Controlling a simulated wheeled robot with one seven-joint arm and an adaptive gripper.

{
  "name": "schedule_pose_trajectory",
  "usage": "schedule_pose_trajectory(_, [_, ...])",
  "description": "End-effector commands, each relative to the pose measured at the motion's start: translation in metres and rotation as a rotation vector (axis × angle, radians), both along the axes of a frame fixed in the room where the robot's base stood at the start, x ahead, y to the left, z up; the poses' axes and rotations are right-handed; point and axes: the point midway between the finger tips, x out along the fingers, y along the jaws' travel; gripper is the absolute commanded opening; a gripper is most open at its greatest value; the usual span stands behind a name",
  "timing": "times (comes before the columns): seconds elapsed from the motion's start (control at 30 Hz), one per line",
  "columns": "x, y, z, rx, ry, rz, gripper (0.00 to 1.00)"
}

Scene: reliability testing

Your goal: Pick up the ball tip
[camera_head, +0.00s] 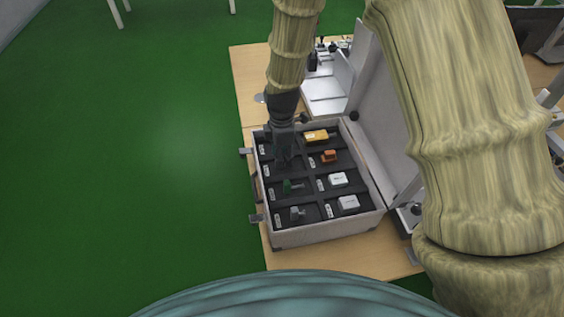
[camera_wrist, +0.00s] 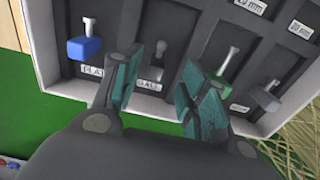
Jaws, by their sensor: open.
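The ball tip (camera_wrist: 159,50) appears to be the small dark grey piece in a compartment of the case, behind a partly covered label. It shows in the wrist view between the fingers of my gripper (camera_wrist: 163,64). My gripper is open and empty; contact with the piece cannot be judged. In the head view my gripper (camera_head: 283,152) points down into the left column of the open case (camera_head: 325,232) and hides that compartment.
A blue-based tip (camera_wrist: 84,47) and a green-based tip (camera_wrist: 220,69) lie in the compartments either side. A grey tip (camera_wrist: 267,98) sits further right. The right column holds a yellow piece (camera_head: 316,137), an orange piece (camera_head: 329,156) and white blocks. The raised lid (camera_head: 378,120) stands at right.

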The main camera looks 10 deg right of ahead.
Motion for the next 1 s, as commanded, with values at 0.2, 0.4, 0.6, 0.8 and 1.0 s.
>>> schedule_pose_trajectory(0.2, [-0.001,0.001,-0.02,0.0,0.003,0.001,0.43])
schedule_pose_trajectory(0.4, [0.0,0.001,-0.027,0.0,0.002,0.002,0.43])
schedule_pose_trajectory(0.6, [0.0,0.001,-0.027,0.0,0.001,0.002,0.43])
schedule_pose_trajectory(0.8, [0.0,0.001,-0.027,0.0,0.001,0.001,0.06])
schedule_pose_trajectory(1.0, [0.0,0.001,-0.027,0.0,0.001,0.001,0.0])
